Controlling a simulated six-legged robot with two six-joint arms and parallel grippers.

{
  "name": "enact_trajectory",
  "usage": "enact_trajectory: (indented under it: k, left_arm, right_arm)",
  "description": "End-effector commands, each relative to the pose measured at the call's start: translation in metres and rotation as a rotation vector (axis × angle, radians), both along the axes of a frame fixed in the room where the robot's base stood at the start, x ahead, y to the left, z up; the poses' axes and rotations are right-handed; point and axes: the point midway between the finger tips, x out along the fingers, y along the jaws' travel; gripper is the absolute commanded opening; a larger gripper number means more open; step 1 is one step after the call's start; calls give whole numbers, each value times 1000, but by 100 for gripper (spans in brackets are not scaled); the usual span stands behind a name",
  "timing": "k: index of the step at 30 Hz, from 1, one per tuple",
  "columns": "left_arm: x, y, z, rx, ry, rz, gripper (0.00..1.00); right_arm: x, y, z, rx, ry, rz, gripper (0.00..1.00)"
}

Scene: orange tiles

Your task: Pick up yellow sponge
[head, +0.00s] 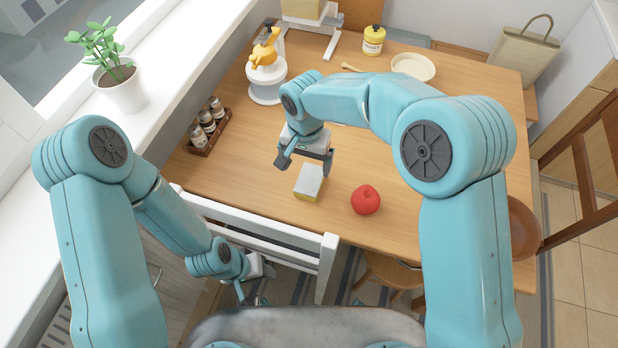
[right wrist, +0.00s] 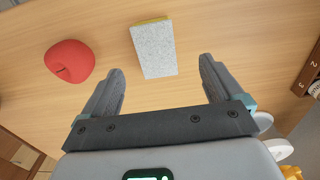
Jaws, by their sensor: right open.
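The sponge (head: 309,181) lies on the wooden table, with a grey upper face and a yellow layer below. It also shows in the right wrist view (right wrist: 153,49), ahead of the fingertips and roughly between their lines. My right gripper (head: 306,170) is above the table just behind the sponge in the head view. In the right wrist view its two fingers (right wrist: 162,75) are wide apart with nothing between them.
A red apple-like fruit (head: 366,200) lies right of the sponge. A spice rack (head: 206,128) stands at the table's left, and a juicer-like device (head: 266,75) behind. A white chair back (head: 262,228) runs along the near edge. Bare table surrounds the sponge.

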Motion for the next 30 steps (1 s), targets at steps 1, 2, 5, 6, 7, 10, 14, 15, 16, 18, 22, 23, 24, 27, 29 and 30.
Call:
enact_trajectory:
  k: [1,2,5,6,7,10,14,15,16,18,22,23,24,27,29,30]
  left_arm:
    - [0,0,1,0,0,0,43]
    - [0,0,2,0,0,-1,43]
    - [0,0,2,0,0,-1,43]
    - [0,0,2,0,0,-1,43]
    - [0,0,3,0,0,-1,43]
    - [0,0,5,0,0,0,43]
    - [0,0,12,0,0,-1,43]
    - [0,0,14,0,0,-1,43]
    - [0,0,14,0,0,-1,43]
    - [0,0,14,0,0,-1,43]
    - [0,0,15,0,0,-1,43]
    - [0,0,15,0,0,-1,43]
    - [0,0,14,0,0,0,43]
    - [0,0,14,0,0,0,43]
    - [0,0,14,0,0,-1,43]
    - [0,0,14,0,0,-1,43]
  right_arm:
    - [-1,-1,-11,-2,5,-1,94]
    - [0,-1,-15,-1,3,-1,94]
    - [0,0,-28,-1,1,1,94]
    - [1,0,-31,-1,0,1,94]
    - [1,1,-33,0,0,1,94]
    - [2,0,-40,0,1,0,94]
    - [5,-6,-59,-1,3,-1,94]
    - [6,-8,-66,-1,4,-1,94]
    - [6,-7,-71,0,3,-1,94]
    - [7,-7,-80,0,2,0,94]
    - [8,-7,-87,1,0,1,94]
    - [8,-7,-87,1,0,1,94]
    - [8,-7,-87,1,0,0,94]
    - [8,-7,-87,1,0,0,94]
    - [8,-7,-87,1,0,0,74]
    - [8,-7,-87,1,0,0,61]
